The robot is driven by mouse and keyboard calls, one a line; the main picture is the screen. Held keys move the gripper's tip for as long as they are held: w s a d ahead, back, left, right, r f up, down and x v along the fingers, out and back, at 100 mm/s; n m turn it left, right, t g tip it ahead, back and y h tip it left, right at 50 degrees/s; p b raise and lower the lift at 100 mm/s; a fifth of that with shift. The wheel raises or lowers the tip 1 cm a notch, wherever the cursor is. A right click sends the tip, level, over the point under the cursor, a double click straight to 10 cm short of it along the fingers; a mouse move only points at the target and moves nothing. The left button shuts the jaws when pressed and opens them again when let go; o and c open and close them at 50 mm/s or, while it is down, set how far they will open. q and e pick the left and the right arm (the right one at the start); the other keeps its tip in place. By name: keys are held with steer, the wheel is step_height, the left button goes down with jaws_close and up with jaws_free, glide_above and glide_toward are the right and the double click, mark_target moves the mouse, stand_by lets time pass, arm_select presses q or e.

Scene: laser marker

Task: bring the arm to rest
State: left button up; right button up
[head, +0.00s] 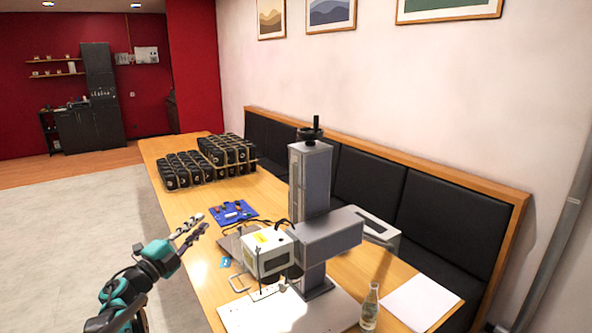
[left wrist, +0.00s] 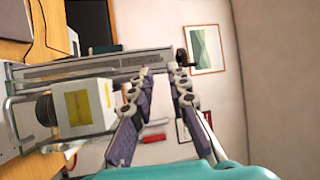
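My left gripper (head: 190,229) is raised at the table's left edge, to the left of the laser marker (head: 314,245). Its fingers stand apart with nothing between them. In the left wrist view the open left gripper (left wrist: 166,85) shows its two fingers, with the marker's white head (left wrist: 86,107) and grey column behind them, turned sideways. My right gripper is in neither view.
The wooden table (head: 165,150) carries black cylinders in racks (head: 187,168), a blue board (head: 233,212), a glass bottle (head: 370,307) and a white sheet (head: 420,302). A black padded bench (head: 365,185) runs along the wall. The floor (head: 70,215) at left is clear.

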arm_select(q)
steer(key=s+a+r+n+t+y, duration=0.1)
steer(key=s+r+n+t+y, duration=0.25)
steer(key=r+n+y, duration=0.45)
steer(key=s+a+f+n+g+y, duration=0.1)
steer(key=s+f+n+g+y, duration=0.4)
steer(key=n, duration=0.3)
steer(key=s+d+f+n+g+h, duration=0.2)
steer(key=s+d+f+g, duration=0.2)
steer(key=s+f, duration=0.8)
steer(key=s+d+f+n+g+h, duration=0.1)
steer(key=s+d+f+n+g, duration=0.2)
steer(key=s+d+f+g, duration=0.2)
steer(key=s+d+f, duration=0.3)
steer(key=s+f, duration=0.4)
steer(key=s, duration=0.2)
steer(key=shift+f+n+h+b, duration=0.3)
steer(key=shift+f+h, duration=0.1)
